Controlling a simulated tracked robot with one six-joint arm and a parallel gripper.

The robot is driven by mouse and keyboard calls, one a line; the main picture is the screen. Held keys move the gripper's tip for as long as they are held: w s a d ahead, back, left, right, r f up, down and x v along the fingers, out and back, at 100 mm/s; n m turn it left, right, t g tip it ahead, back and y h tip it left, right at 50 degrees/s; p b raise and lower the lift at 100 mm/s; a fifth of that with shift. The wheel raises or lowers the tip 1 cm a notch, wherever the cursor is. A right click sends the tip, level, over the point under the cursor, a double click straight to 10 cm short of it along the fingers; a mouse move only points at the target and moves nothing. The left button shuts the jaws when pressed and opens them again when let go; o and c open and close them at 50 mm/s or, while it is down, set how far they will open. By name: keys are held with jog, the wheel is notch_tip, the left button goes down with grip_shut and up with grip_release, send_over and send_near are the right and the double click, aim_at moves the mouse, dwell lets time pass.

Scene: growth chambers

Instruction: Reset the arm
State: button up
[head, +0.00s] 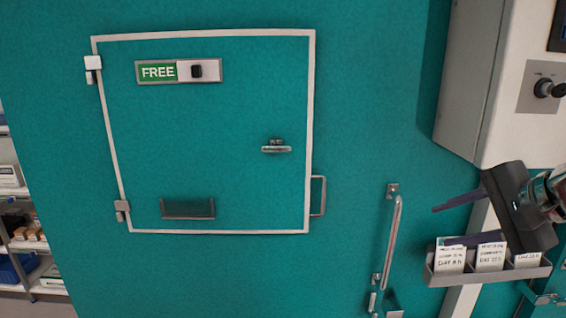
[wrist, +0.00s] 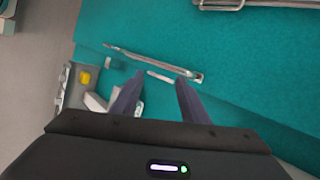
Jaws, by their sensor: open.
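My gripper (head: 438,226) is at the right of the head view, in front of the teal wall and the card holder. Its two dark fingers are apart with nothing between them. In the wrist view the gripper (wrist: 158,80) points at the teal wall, with a metal bar handle (wrist: 150,62) beyond the fingertips. The arm comes in from the right edge of the head view; most of it is out of sight.
A teal chamber door (head: 230,120) with a FREE sign (head: 158,72) is closed. A grey card holder (head: 487,277) with white cards sits just below my gripper. A white control box (head: 485,80) hangs above it. Shelves (head: 28,245) stand at far left.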

jog(key=s+a+f+n+g+h, duration=0.1)
jog(key=s+a+f+n+h, duration=0.1)
jog(key=s+a+f+n, duration=0.5)
jog(key=s+a+f+n+g+h, duration=0.1)
jog(key=s+a+f+n+g, duration=0.1)
jog(key=s+a+f+n, duration=0.5)
jog(key=shift+a+f+h, duration=0.4)
jog(key=shift+a+f, duration=0.25)
jog(key=shift+f, duration=1.85)
